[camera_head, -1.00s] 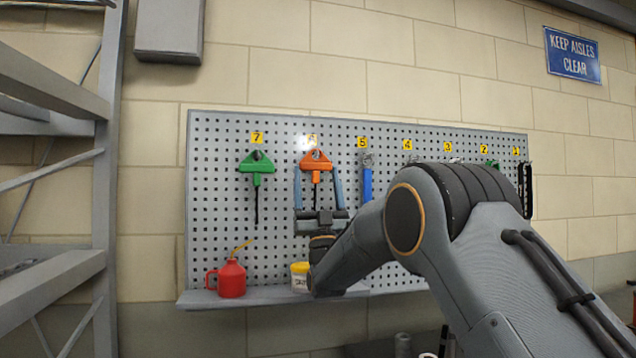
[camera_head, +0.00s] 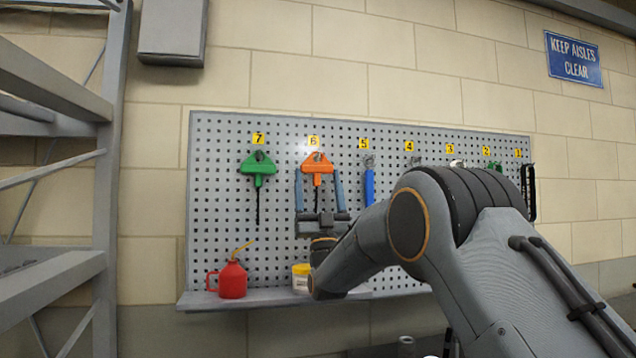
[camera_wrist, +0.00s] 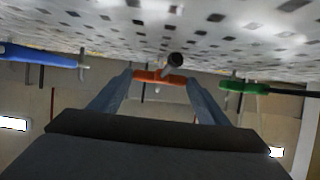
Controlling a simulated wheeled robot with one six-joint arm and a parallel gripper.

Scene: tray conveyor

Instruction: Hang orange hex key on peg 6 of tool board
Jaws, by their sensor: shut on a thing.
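The orange hex key (camera_head: 317,170) has a wide orange handle with a dark shaft hanging down. It is upright in front of the tool board (camera_head: 225,225), just below the yellow label 6 (camera_head: 313,141). My gripper (camera_head: 319,172) comes from below, its two fingers shut on the sides of the handle. In the wrist view, the orange handle (camera_wrist: 150,77) spans the gap between the fingers.
A green hex key (camera_head: 258,169) hangs under label 7 at the left. A blue-handled tool (camera_head: 369,187) hangs under label 5 at the right. A red oil can (camera_head: 232,280) and a white-and-yellow tub (camera_head: 301,280) stand on the shelf below.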

